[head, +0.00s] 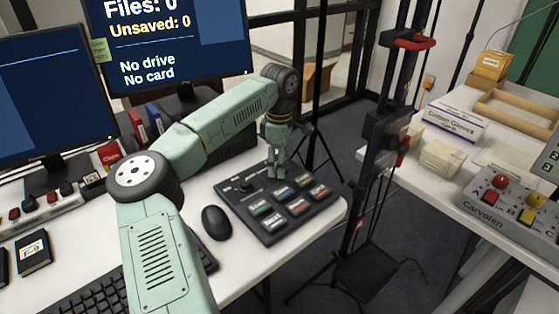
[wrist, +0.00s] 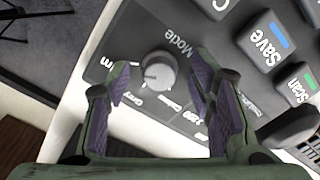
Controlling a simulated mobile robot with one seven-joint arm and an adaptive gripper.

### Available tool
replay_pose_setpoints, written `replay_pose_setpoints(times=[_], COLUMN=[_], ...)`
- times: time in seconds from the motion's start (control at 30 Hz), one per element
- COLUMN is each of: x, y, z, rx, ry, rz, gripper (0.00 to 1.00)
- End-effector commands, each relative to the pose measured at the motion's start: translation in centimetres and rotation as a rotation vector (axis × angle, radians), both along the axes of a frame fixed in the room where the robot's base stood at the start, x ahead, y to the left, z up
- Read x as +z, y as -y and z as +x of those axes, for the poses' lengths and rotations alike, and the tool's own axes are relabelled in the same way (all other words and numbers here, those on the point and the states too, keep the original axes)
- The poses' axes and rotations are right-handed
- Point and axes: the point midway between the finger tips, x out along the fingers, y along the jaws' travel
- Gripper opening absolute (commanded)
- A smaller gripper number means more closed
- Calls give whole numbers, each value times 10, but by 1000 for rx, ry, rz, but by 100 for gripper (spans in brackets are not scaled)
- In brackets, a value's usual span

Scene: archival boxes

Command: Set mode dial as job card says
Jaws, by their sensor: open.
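The mode dial, a round light-grey knob (wrist: 158,70), sits on the dark control panel (wrist: 130,45) beside the word Mode in the wrist view. Small white labels lie around it; Grey and Colour seem readable, others are cut off or blurred. A mark shows on the knob, but its exact setting is hard to tell. My gripper (wrist: 165,95) is open, its purple-padded fingers on either side of the knob in the picture, with no clear contact. In the head view my gripper (head: 277,172) points down over the panel (head: 235,208). I cannot identify a job card.
Save (wrist: 265,40) and Scan (wrist: 302,84) keys stand close to the right finger. A mouse (head: 216,222) and keyboard (head: 95,300) lie left of the panel. A monitor (head: 165,45) stands behind. A dark stand (head: 385,140) rises to the right, before another table (head: 470,180).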

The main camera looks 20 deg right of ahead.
Motion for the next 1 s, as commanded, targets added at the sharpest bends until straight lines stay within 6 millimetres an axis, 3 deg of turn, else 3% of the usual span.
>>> replay_pose_setpoints(times=[0.13, 0.83, 1.0], x=[0, 0, 0], y=[0, 0, 0], z=[0, 0, 0], rx=[0, 0, 5], ry=[0, -1, -2], rz=[0, 0, 1], gripper=[48, 1, 0])
